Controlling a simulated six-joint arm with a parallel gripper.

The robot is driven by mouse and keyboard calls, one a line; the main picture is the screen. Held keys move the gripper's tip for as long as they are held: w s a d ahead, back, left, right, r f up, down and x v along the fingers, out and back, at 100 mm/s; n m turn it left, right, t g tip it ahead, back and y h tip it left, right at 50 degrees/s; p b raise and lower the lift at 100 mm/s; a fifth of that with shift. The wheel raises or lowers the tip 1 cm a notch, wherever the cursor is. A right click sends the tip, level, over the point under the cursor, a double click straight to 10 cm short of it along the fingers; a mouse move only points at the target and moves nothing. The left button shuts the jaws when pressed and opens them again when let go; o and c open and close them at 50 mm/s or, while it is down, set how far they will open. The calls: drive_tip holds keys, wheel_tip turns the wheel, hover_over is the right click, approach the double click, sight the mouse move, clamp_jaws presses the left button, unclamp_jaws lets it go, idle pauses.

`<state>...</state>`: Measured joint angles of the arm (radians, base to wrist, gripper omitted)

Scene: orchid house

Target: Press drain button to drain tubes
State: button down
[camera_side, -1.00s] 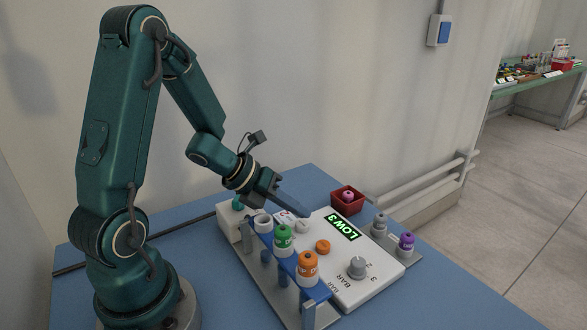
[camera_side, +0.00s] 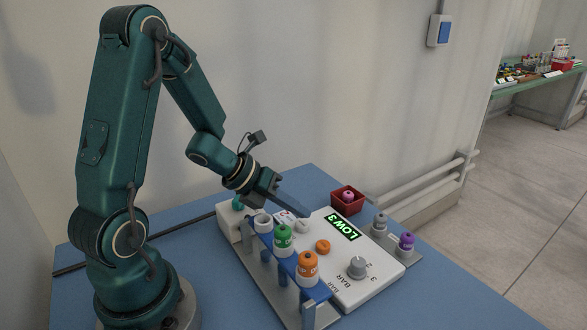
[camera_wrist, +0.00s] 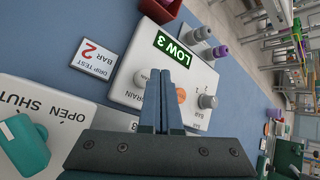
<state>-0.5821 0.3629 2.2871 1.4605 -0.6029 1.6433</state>
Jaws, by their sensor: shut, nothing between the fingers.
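The white control panel (camera_side: 375,285) has a green display (camera_side: 342,227) reading LOW 3, a pale round button (camera_side: 302,227), an orange button (camera_side: 323,246) and a grey dial (camera_side: 357,267). In the wrist view the pale button (camera_wrist: 141,77) sits by a partly hidden DRAIN label. My gripper (camera_side: 304,212) is shut and empty, its tips over the panel near the pale button; contact is not clear. In the wrist view my gripper (camera_wrist: 168,76) partly covers the orange button (camera_wrist: 181,95). A blue rack (camera_side: 318,291) holds tubes with white, green (camera_side: 284,236) and orange (camera_side: 308,266) caps.
A teal valve handle (camera_wrist: 24,146) is on a white box marked OPEN and SHUT. A DRIP TEST BAR 2 card (camera_wrist: 98,53) lies nearby. The front blue tabletop is clear.

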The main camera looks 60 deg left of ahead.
drive_tip(key=shift+f, duration=0.1)
idle(0.5)
drive_tip(key=shift+f, duration=0.3)
drive_tip(key=shift+s+d+f, duration=0.15)
drive_tip(key=shift+s+f, duration=0.05)
drive_tip(key=shift+f, duration=0.7)
idle(1.1)
drive_tip(key=shift+r, duration=0.1)
drive_tip(key=shift+s+d+r, duration=0.25)
drive_tip(key=shift+s+r, duration=0.1)
drive_tip(key=shift+s, duration=0.2)
drive_tip(key=shift+w+a+r, duration=0.1)
drive_tip(key=shift+r, duration=1.25)
drive_tip(key=shift+w+a+r, duration=0.1)
drive_tip(key=shift+r, duration=1.2)
